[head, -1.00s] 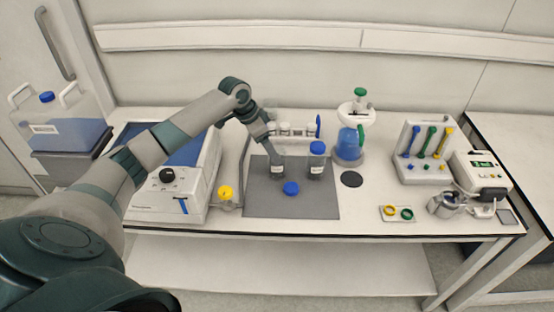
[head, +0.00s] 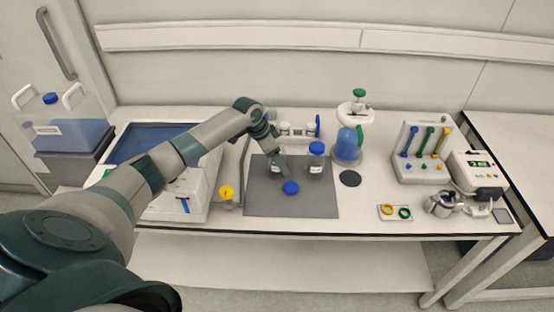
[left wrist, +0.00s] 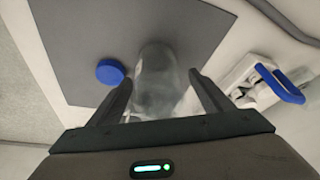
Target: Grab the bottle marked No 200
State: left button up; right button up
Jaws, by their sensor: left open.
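My left gripper (head: 281,166) is open at an uncapped clear glass bottle (head: 275,172) on the dark grey mat (head: 262,205). In the left wrist view the clear bottle (left wrist: 155,72) shows between the two open fingers of the gripper (left wrist: 158,84); I cannot tell whether they touch it. A blue cap (head: 291,188) lies loose on the mat in front; it also shows in the left wrist view (left wrist: 110,72). A second clear bottle (head: 316,162) with a blue cap stands to the right. The label numbers are too small to read. My right gripper is not in view.
Behind the mat is a rack (head: 298,130) with small jars. A blue-filled vessel (head: 348,146) and a black disc (head: 350,179) are to the right. A small yellow-capped bottle (head: 226,196) stands left of the mat, beside a large white-and-blue device (head: 165,205).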

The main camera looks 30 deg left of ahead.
pick_arm(q)
jog(key=shift+x, duration=1.45)
jog(key=shift+d+r, duration=0.1)
jog(key=c, duration=1.2)
